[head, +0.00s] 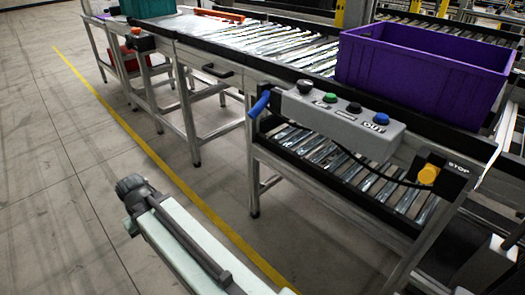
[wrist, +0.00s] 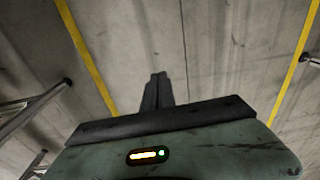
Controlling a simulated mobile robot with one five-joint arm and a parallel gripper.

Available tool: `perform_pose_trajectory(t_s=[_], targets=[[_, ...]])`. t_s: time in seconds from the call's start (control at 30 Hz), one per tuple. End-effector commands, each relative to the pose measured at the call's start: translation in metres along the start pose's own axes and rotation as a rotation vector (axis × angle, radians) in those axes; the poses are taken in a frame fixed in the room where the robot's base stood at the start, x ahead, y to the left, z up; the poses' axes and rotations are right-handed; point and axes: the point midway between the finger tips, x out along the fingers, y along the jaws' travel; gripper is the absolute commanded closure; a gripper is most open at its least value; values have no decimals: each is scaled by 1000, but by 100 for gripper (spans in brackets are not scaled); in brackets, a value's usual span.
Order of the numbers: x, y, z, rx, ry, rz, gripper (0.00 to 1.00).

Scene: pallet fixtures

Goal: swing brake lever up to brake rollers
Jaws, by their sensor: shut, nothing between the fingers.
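A lever with a blue grip (head: 259,104), likely the brake lever, sticks out at the left end of the grey control box on the conveyor frame. Its grip slants down and to the left. The rollers (head: 310,150) lie in the lower bed under the box. My gripper (wrist: 158,78) is shut and empty in the wrist view, with bare floor beyond it. The lever does not show in the wrist view. In the head view my arm stands over the floor in front of the conveyor, apart from the lever; I cannot make out the fingers there.
The control box (head: 345,125) carries several knobs and an OUT label. A yellow stop button (head: 428,174) sits to its right. A purple crate (head: 420,75) stands on the upper rollers and a teal crate (head: 147,8) farther back. The floor at left is clear.

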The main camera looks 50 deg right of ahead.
Motion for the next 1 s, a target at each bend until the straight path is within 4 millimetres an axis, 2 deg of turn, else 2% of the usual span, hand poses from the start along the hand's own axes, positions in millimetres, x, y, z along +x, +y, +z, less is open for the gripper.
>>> perform_pose_trajectory(t_s=[0.03,0.17,0.27,0.3,0.43,0.57,0.63,0.67,0.77,0.8,0.87,0.9,1.0], targets=[[35,4,1,18,3,-13,100],[71,13,-1,93,12,-71,100],[96,28,-4,214,22,-165,100],[99,38,-6,292,29,-227,100],[81,67,-15,530,51,-423,100],[50,108,-25,778,83,-645,100],[27,139,-30,923,107,-788,100],[15,154,-31,988,119,-857,100],[-36,221,-28,1213,172,-1131,100],[-61,254,-21,1298,199,-1258,100],[-101,306,-4,1406,244,-1460,100],[-127,340,12,1460,274,-1594,100],[-182,409,57,1525,337,-1877,100]])
